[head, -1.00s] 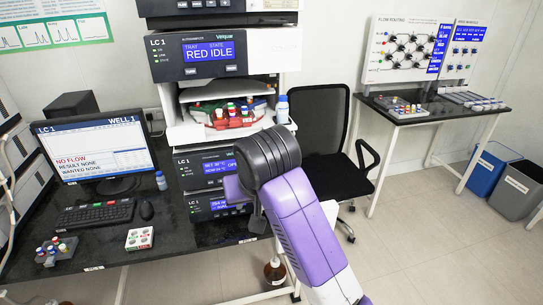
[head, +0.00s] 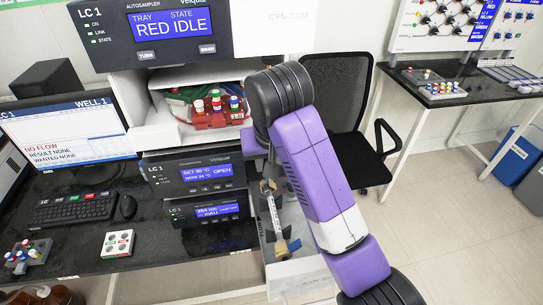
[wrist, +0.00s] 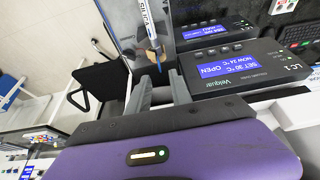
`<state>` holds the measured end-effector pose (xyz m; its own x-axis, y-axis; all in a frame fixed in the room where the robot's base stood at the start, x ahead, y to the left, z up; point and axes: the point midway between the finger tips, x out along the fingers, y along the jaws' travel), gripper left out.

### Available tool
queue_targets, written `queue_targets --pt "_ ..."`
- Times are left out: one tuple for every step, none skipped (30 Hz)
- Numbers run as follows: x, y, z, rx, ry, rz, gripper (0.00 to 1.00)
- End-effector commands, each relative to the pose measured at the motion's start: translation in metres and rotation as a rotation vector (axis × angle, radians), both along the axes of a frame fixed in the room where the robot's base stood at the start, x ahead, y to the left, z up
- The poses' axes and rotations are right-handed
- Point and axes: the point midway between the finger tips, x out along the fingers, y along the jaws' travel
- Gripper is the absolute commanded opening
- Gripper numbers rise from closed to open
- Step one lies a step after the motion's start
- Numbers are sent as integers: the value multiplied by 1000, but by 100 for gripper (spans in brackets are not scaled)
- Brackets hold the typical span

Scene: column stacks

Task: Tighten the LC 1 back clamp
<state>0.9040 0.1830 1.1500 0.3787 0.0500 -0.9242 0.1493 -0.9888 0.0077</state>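The LC 1 column oven (head: 190,174) reads SET 30 °C, NOW 24 °C, OPEN; its panel also shows in the wrist view (wrist: 225,69). On its right side is an open bay with a white column (head: 274,212) held lengthwise. A tan fitting (head: 283,248) is at the column's near end. Dark hardware (head: 268,186) at the far end looks like the back clamp, partly hidden by my arm. In the wrist view the column (wrist: 148,22) is labelled SILICA and has a blue tip. My gripper (wrist: 160,90) has its fingers apart and empty, just short of that tip.
The autosampler (head: 175,30) above reads RED IDLE, with a vial tray (head: 215,118) below it. A monitor (head: 65,130) reading NO FLOW, a keyboard (head: 75,207) and a vial rack (head: 27,257) are left. A black chair (head: 345,110) stands right of the bench.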

Motion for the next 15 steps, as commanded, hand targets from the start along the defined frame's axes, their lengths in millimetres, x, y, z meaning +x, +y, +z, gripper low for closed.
queue_targets --pt "0 0 -1 0 1 0 26" --pt "0 0 -2 0 2 0 26" --pt "1 0 -4 0 2 0 26" --pt "2 0 -6 0 3 0 26" --pt "3 0 -9 -2 4 0 26" --pt "5 1 -14 -2 4 0 26" --pt "6 1 -18 -2 5 0 26" --pt "8 1 -22 -2 6 0 26" --pt "10 1 -28 -2 4 0 26" --pt "12 1 -32 -3 5 -1 26" --pt "14 2 -36 -2 4 0 26" --pt "17 2 -42 -1 4 -1 26" --pt "18 2 -46 -2 5 -2 26" --pt "20 2 -50 -1 4 -1 26" --pt "22 2 -55 -2 4 -2 26"
